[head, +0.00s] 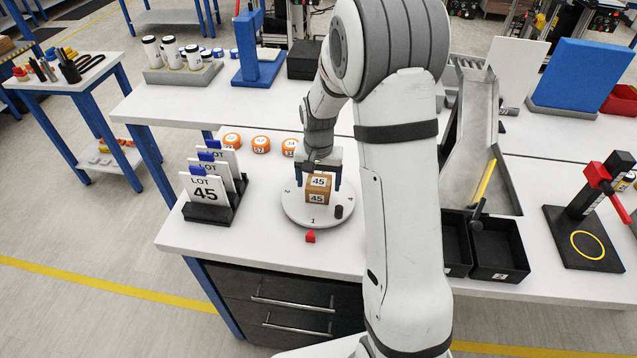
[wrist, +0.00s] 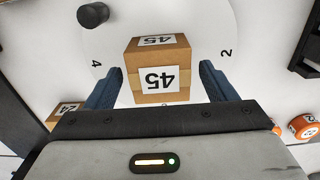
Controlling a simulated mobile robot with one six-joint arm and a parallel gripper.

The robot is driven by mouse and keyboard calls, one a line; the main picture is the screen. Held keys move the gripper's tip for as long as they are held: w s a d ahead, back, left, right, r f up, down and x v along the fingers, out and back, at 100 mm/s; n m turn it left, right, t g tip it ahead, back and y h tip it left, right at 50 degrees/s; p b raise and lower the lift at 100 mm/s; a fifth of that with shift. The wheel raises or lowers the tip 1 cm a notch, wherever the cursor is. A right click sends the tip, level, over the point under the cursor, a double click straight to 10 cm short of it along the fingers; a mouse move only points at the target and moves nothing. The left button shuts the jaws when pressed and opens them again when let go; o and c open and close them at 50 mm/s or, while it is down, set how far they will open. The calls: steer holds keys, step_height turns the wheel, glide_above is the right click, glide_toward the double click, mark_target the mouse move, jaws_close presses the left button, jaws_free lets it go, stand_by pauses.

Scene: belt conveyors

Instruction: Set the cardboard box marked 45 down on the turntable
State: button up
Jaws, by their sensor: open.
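The cardboard box marked 45 (head: 318,188) stands upright on the white turntable (head: 296,212). In the wrist view the box (wrist: 176,92) sits between my two blue fingers, with a gap on each side. My gripper (head: 322,178) is open around the box and touches neither side that I can see. The turntable (wrist: 222,28) shows the marks 2 and 4 in the wrist view, and a black knob (wrist: 92,15) stands on it. My gripper hides part of the turntable's far side.
A black rack (head: 210,212) with LOT 45 cards stands left of the turntable. Orange-and-white round pieces (head: 261,144) lie behind it. Black bins (head: 500,248) and a metal chute (head: 468,140) are right of my arm.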

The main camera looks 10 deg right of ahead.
mark_target(319, 182)
step_height(319, 182, up, 10)
steer(key=b, duration=0.1)
steer(key=s+r+n+t, duration=0.1)
steer(key=s+r+n, duration=0.1)
steer(key=s, duration=1)
steer(key=s+r+n+t, duration=0.2)
steer(key=s+r, duration=0.3)
steer(key=s, duration=0.7)
steer(key=shift+s+n, duration=0.2)
steer(key=shift+n, duration=0.1)
